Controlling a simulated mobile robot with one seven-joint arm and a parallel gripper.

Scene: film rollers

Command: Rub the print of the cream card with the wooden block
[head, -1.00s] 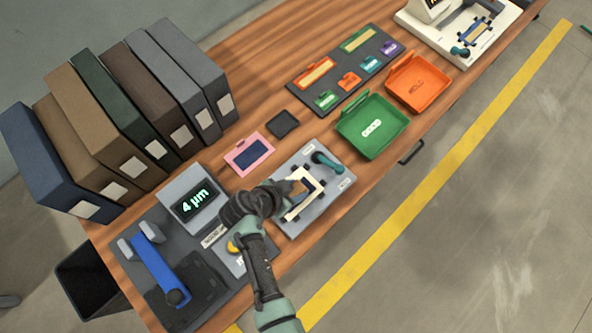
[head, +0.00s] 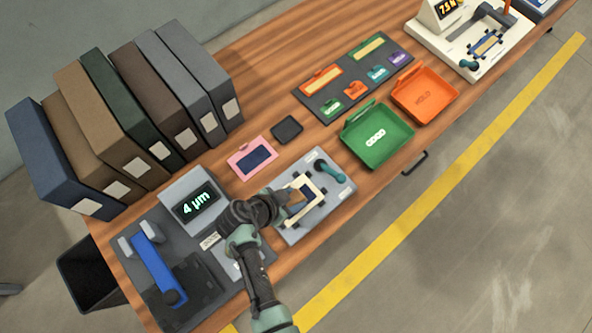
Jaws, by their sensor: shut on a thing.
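The cream card (head: 318,187) lies on a grey plate (head: 296,235) with a teal-handled clamp (head: 330,172). It shows as a pale border around a dark blue print (head: 307,190). My gripper (head: 287,204) is over the card's left part, shut on the wooden block (head: 296,198), a small brown piece. The block is low over the left part of the print and hides some of it. I cannot tell whether it touches the print. The fingertips are small and partly hidden by my wrist.
A display unit (head: 197,203) reading 4 µm stands left of my gripper. A pink-framed card (head: 252,158) and a black pad (head: 287,129) lie behind. Green (head: 377,137) and orange (head: 425,95) trays stand right. Several binders (head: 120,130) line the back left.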

